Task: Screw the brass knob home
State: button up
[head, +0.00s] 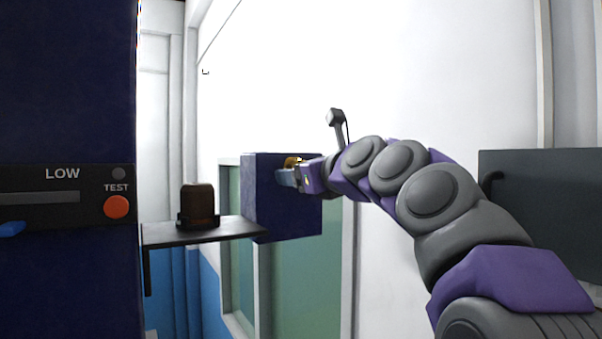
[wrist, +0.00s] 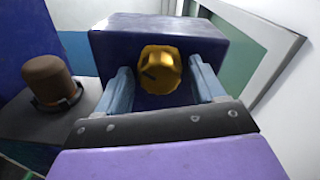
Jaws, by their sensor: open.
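The brass knob (wrist: 160,69) sits on the front face of a dark blue box (wrist: 108,46), with a dark mark on its left side. My gripper (wrist: 160,84) is open, with one finger on each side of the knob. A gap shows between the knob and each finger in the wrist view. In the head view my gripper (head: 290,174) is at the blue box (head: 270,215), and only a bit of the brass knob (head: 292,162) shows above the fingers. The knob's base is hidden, so I cannot tell how deep it sits.
A brown cylinder in a black holder (head: 198,205) stands on a grey shelf (head: 220,231) left of the box. A dark blue panel with an orange TEST button (head: 116,207) and a blue lever (head: 12,229) fills the left side. A white wall lies behind my arm.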

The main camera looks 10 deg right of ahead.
jog(key=b+v, duration=0.2)
jog(key=v, duration=1.5)
jog(key=shift+s, duration=0.2)
jog(key=s+a+f+n+g+h+b, duration=0.1)
jog(key=a+f+n+g+b, duration=0.3)
jog(key=f, duration=1.1)
jog(key=s+a+f+n+g+b, duration=0.25)
jog(key=f+n+b, duration=0.3)
jog(key=f, duration=1.05)
jog(key=a+f+n+g+h+b, duration=0.1)
jog(key=a+f+n+g+b, duration=0.3)
jog(key=f, duration=1.1)
jog(key=s+d+f+n+g+h+b, duration=0.1)
jog(key=s+f+n+g+b, duration=0.1)
jog(key=s+f+n+b, duration=0.2)
jog(key=s+d+f+n+g+h+b, duration=0.1)
jog(key=s+d+f+n+g+b, duration=0.1)
jog(key=s+f+n, duration=0.4)
jog(key=s+d+f+n+g+h+b, duration=0.1)
jog(key=s+f+n+g+b, duration=0.3)
jog(key=s+f, duration=0.9)
notch_tip(320, 180, down, 12)
jog(key=shift+d+f+n+h+b, duration=0.1)
jog(key=shift+d+n+h+b, duration=0.3)
jog(key=shift+n+b, duration=0.6)
